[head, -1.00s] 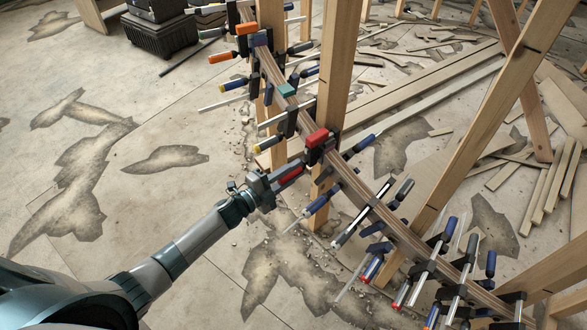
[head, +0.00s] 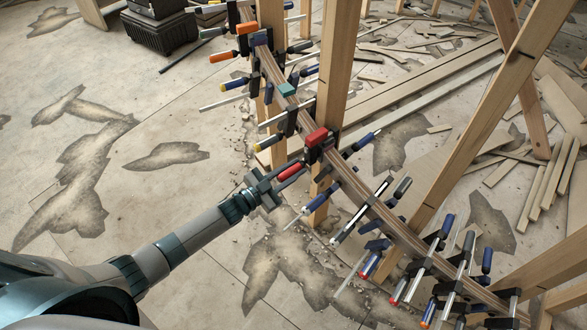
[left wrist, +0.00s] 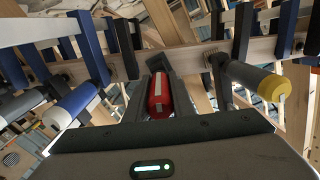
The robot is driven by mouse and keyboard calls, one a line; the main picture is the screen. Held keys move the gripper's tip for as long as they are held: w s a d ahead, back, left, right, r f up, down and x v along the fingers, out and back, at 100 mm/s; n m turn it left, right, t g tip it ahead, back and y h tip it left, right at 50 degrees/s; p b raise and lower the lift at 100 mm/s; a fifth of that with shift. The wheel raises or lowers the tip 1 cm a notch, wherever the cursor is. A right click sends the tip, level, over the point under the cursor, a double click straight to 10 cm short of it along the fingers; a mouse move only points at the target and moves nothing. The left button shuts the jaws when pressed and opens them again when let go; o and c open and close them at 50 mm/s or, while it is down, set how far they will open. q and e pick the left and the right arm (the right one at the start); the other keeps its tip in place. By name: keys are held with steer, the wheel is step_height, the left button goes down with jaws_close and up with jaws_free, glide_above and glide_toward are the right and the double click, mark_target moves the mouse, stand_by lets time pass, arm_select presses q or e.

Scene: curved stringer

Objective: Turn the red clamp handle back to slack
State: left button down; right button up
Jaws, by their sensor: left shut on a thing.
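The red clamp handle (head: 290,172) points out to the left from its clamp, whose red head (head: 317,137) sits on the curved wooden stringer (head: 350,182). My left gripper (head: 279,180) is at the handle's outer end and shut on it. In the left wrist view the red handle (left wrist: 159,97), with white marks, lies between the two fingers, which stand along its sides. The clamp's far end is partly hidden behind the fingers there. My right gripper is in neither view.
Neighbouring clamps line the stringer closely, among them a blue-handled one (head: 318,202) and a yellow-ended one (head: 268,143). A wooden post (head: 333,70) stands behind the red clamp. The cracked floor (head: 150,220) to the left is open. Loose boards lie at the right.

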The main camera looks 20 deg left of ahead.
arm_select(q)
steer(key=shift+n, duration=0.7)
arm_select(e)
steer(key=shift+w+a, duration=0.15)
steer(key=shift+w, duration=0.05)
arm_select(q)
steer(key=shift+f, duration=0.1)
steer(key=c, duration=1.5)
jaws_free()
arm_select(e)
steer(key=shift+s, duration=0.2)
arm_select(q)
steer(key=shift+s, duration=0.1)
steer(key=b+v, duration=0.1)
steer(key=v, duration=1.6)
steer(key=shift+s+a, duration=0.1)
steer(key=shift+s, duration=0.05)
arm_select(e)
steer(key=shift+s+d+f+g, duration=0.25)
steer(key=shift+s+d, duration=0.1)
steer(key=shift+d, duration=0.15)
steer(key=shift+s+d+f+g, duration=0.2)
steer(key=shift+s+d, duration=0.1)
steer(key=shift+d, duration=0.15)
